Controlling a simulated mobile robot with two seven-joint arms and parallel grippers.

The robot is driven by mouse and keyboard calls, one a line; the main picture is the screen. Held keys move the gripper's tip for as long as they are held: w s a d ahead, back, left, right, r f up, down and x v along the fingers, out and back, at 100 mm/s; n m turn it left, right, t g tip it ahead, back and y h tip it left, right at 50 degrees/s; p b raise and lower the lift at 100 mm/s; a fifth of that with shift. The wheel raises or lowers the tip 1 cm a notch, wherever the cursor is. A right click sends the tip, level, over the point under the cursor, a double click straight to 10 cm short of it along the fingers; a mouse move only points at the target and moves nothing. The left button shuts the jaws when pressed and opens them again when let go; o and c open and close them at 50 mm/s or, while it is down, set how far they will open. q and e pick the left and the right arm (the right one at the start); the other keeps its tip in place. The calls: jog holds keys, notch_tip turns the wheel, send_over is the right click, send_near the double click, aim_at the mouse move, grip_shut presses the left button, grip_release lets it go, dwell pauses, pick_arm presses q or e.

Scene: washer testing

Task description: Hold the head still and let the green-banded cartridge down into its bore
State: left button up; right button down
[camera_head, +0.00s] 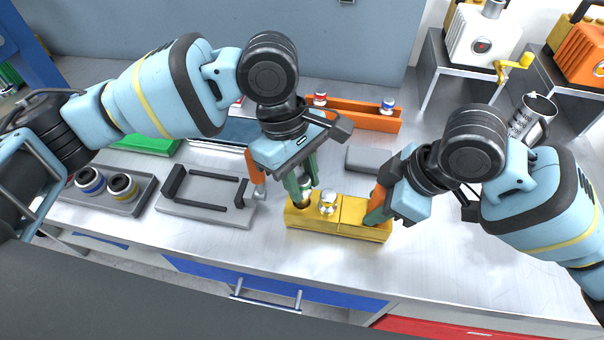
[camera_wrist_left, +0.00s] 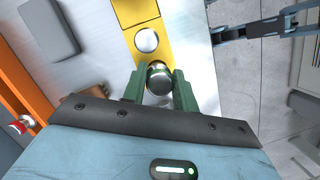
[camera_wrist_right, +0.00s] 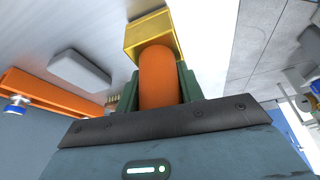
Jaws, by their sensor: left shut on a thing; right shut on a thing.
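The head is a yellow block (camera_head: 352,222) near the bench's front edge; it also shows in the left wrist view (camera_wrist_left: 157,26). My right gripper (camera_head: 376,212) is shut on an orange grip (camera_wrist_right: 158,78) at the head's right end. My left gripper (camera_head: 303,192) is shut on a silver-topped cartridge (camera_wrist_left: 159,80) at the head's left end, over or in the dark-rimmed bore (camera_head: 299,204). The fingers hide its band and lower part, so I cannot tell how deep it sits. Another silver-topped cartridge (camera_head: 328,197) sits in the head beside it.
Behind is an orange rack (camera_head: 355,112) with a red-banded cartridge (camera_head: 320,99) and a blue-banded one (camera_head: 387,105). A grey block (camera_head: 367,159) lies behind the head. A grey fixture (camera_head: 203,206) and a tray of ringed cups (camera_head: 122,206) are left. A metal jug (camera_head: 532,115) stands right.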

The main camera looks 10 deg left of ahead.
pick_arm(q)
jog(key=shift+f, duration=1.45)
jog(key=o, duration=1.1)
jog(key=shift+c, duration=0.2)
jog(key=v, duration=1.2)
pick_arm(e)
jog(key=c, duration=0.8)
grip_release()
